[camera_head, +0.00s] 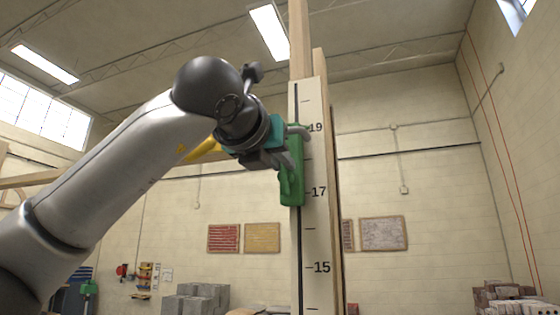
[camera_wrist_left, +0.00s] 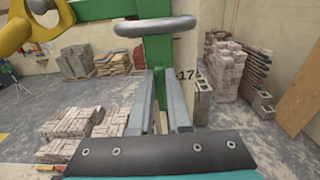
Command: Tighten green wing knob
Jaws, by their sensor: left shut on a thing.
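A green slider (camera_head: 293,190) sits on a white numbered staff (camera_head: 313,230), between the marks 17 and 19. My left gripper (camera_head: 289,165) reaches it from the left at the slider's face. In the left wrist view its two grey fingers (camera_wrist_left: 160,78) point at the green body (camera_wrist_left: 158,50) and are shut on a green part there, which I take for the wing knob. The fingers mostly hide the knob, so its angle cannot be told. A grey rounded bar (camera_wrist_left: 155,26) crosses in front of the slider above the fingers. My right gripper is not in view.
The staff stands against a tall wooden post (camera_head: 299,40). A yellow part (camera_head: 204,149) shows behind my left arm. Grey blocks (camera_head: 195,298) and brick stacks (camera_head: 515,298) stand low in the background. The air right of the staff is clear.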

